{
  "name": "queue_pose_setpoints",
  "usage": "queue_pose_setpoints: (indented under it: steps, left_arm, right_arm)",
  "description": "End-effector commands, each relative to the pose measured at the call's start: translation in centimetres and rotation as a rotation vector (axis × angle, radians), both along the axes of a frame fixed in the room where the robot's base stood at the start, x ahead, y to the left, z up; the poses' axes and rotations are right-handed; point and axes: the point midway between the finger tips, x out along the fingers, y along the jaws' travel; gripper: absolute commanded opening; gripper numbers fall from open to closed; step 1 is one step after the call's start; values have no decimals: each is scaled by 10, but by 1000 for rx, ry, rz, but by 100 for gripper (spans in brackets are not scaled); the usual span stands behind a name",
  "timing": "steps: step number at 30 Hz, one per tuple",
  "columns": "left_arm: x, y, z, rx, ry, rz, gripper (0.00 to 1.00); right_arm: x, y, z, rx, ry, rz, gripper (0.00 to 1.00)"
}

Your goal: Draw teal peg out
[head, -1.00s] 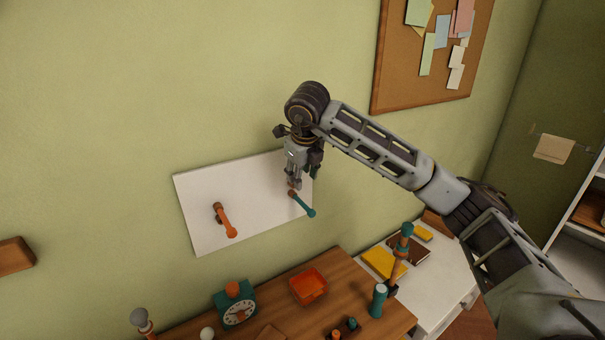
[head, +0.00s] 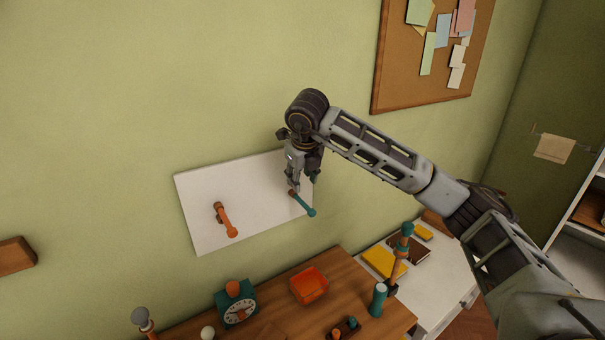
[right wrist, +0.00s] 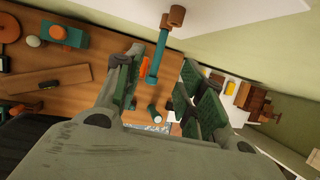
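The teal peg (head: 303,204) sticks out of a brown collar near the right edge of a white board on the wall. It also shows in the right wrist view (right wrist: 157,58), lying across the gap between the finger pads. My right gripper (head: 304,187) is open at the peg, with its fingers near the collar end. In the right wrist view my right gripper (right wrist: 162,86) has its two green-padded fingers apart, one on each side of the peg. I cannot tell whether either pad touches it. My left gripper is not in view.
The white board (head: 262,190) also carries an orange peg (head: 226,220) on its left. A corkboard (head: 400,75) hangs at the upper right.

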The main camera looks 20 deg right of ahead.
Motion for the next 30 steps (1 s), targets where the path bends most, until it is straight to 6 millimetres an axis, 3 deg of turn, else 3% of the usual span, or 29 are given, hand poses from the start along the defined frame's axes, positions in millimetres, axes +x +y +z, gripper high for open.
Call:
queue_pose_setpoints:
  steps: [30]
  left_arm:
    - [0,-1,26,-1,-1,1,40]
  right_arm:
    - [46,-16,-103,0,2,0,39]
